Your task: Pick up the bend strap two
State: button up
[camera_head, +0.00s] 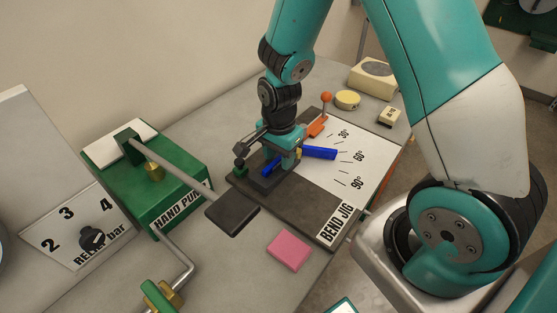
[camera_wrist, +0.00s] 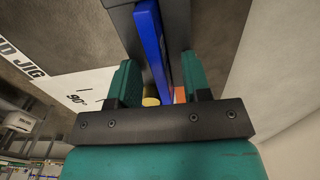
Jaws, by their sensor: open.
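A blue bar (camera_head: 320,152), which I take to be the bend strap, lies on the bend jig (camera_head: 280,200). A shorter blue stretch (camera_head: 272,165) shows on the other side of my gripper (camera_head: 287,152), which hides the part between. In the wrist view the blue bar (camera_wrist: 152,40) runs lengthwise between the two teal fingers of my gripper (camera_wrist: 158,85). The fingers stand apart, with a gap visible on each side of the bar. No label for strap two is readable.
The jig's white angle plate (camera_head: 345,165) lies right of my gripper. An orange ball lever (camera_head: 326,97) stands behind it. The green hand pump (camera_head: 145,185) and its lever with a black pad (camera_head: 232,213) are left. A pink block (camera_head: 289,250) lies in front.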

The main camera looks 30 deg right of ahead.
grip_shut()
